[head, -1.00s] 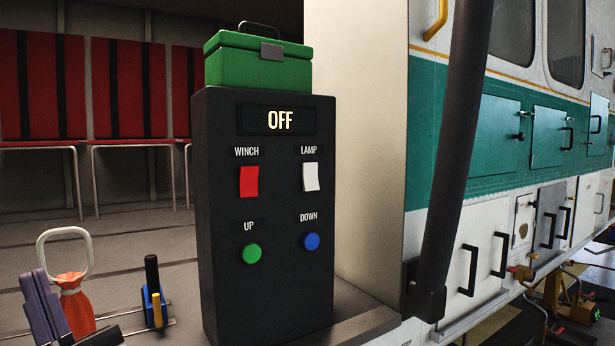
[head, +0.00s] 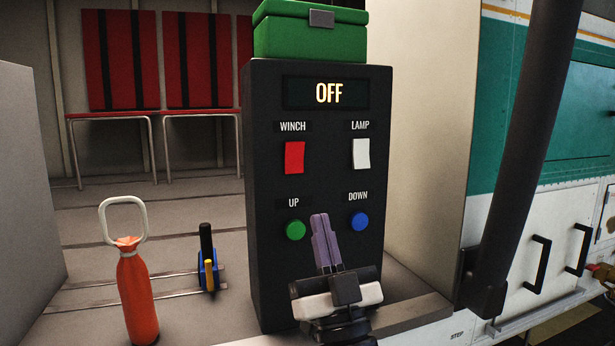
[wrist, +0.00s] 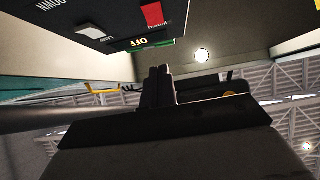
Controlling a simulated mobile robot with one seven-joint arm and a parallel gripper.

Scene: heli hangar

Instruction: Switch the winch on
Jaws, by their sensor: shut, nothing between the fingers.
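The black winch control box (head: 262,250) stands upright in the middle of the head view, its display (head: 327,93) reading OFF. The red WINCH switch (head: 294,158) is at its upper left; it also shows in the wrist view (wrist: 152,14). The white LAMP switch (head: 361,154) is to its right. Below are the green UP button (head: 296,230) and the blue DOWN button (head: 360,222). My gripper (head: 320,216) is shut and empty, fingers pointing up, in front of the box between the two buttons and below the switches. Whether it touches the box cannot be told.
A green case (head: 310,38) sits on the box. An orange bag with a pale loop (head: 137,295) and a small blue-and-black item (head: 207,265) stand on the floor at left. A dark post (head: 520,150) rises at right. Red seats (head: 120,65) line the back wall.

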